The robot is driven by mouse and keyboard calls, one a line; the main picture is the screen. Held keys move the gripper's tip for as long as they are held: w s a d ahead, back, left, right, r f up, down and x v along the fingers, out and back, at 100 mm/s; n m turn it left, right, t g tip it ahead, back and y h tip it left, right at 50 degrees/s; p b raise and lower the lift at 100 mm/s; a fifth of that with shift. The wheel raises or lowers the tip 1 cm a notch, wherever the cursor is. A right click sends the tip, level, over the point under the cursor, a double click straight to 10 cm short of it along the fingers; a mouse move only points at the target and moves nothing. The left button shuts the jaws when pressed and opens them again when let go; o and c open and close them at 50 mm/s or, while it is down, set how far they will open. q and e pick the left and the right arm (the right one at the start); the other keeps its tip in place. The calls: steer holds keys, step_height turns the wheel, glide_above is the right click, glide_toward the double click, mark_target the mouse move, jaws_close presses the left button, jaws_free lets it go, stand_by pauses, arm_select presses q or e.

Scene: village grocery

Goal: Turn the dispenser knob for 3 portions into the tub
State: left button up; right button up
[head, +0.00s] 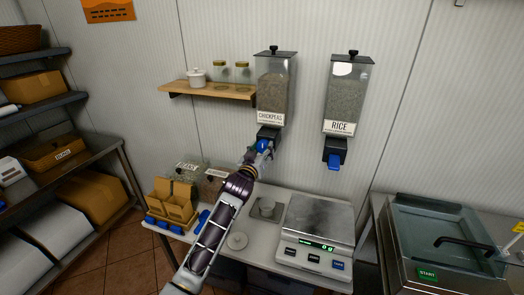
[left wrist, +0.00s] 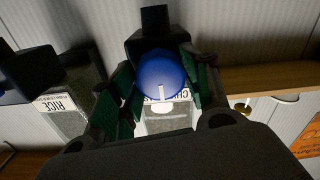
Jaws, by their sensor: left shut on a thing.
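The chickpeas dispenser (head: 272,85) hangs on the wall, with its blue knob (head: 263,145) at the bottom. My left gripper (head: 264,150) is shut on this knob. In the left wrist view the round knob (left wrist: 160,78) sits between the two green-padded fingers, its pale mark roughly upright. The dispenser's label is partly hidden behind it. A small grey see-through tub (head: 266,208) stands on the table below the dispenser, left of the scale. I cannot make out any contents in it. My right gripper is not in view.
A rice dispenser (head: 346,95) with its own blue knob (head: 334,160) hangs to the right. A scale (head: 318,225) reading 0 g stands on the table. A round lid (head: 237,241) lies near my left arm. A wooden shelf (head: 205,90) with jars is at left.

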arm_select(q)
steer(key=shift+c, duration=0.6)
steer(key=shift+m, duration=0.4)
steer(key=m+p, duration=0.1)
steer(key=m, duration=0.2)
steer(key=shift+r, duration=0.1)
steer(key=m+p, duration=0.1)
steer(key=m, duration=0.8)
steer(key=shift+m, duration=2.5)
